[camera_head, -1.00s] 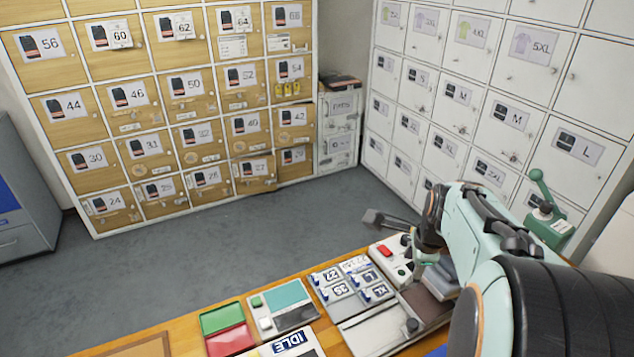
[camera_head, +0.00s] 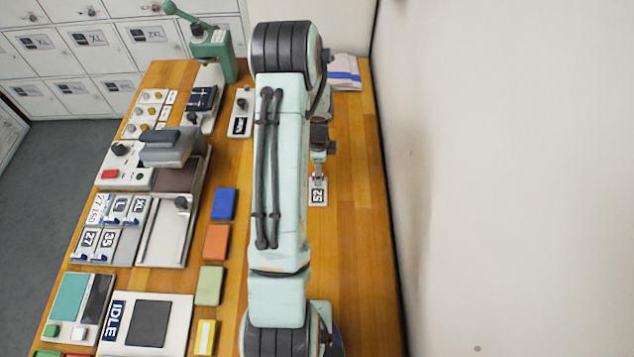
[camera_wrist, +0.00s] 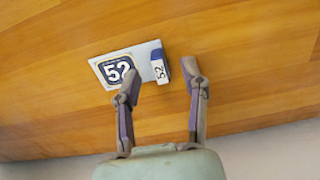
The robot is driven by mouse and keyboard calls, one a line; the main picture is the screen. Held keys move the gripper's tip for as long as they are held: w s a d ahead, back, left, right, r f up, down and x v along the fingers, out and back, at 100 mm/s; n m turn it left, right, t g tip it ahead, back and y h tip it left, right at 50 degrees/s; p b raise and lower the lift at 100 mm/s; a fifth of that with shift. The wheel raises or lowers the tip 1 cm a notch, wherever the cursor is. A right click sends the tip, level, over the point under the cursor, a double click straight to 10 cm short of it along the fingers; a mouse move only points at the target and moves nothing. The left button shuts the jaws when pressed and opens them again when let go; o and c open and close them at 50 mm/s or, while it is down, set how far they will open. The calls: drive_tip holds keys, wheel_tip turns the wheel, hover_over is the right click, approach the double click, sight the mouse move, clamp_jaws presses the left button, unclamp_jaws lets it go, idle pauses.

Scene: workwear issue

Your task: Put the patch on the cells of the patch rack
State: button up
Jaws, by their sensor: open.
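A white card with a dark-framed 52 patch (camera_wrist: 117,70) lies flat on the wooden bench; it also shows in the head view (camera_head: 318,192). A small blue block with a white 52 label (camera_wrist: 160,70) sits at the card's right end in the wrist view. My gripper (camera_wrist: 161,74) is open and empty, its fingertips on either side of the block, apparently just short of it. It also shows in the head view (camera_head: 318,170). The patch rack (camera_head: 126,244) is at the left of the bench, with tiles marked 27, 35, L and XL and a bare grey area.
A grey press-like device (camera_head: 172,148) stands behind the rack. Blue (camera_head: 223,204), orange (camera_head: 216,242) and green (camera_head: 209,286) blocks lie between rack and my arm. A green lever press (camera_head: 212,50) is at the far end. A wall borders the bench's right side.

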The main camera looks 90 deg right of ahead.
drive_tip(key=shift+f, duration=0.4)
clamp_jaws()
drive_tip(key=shift+r, duration=0.1)
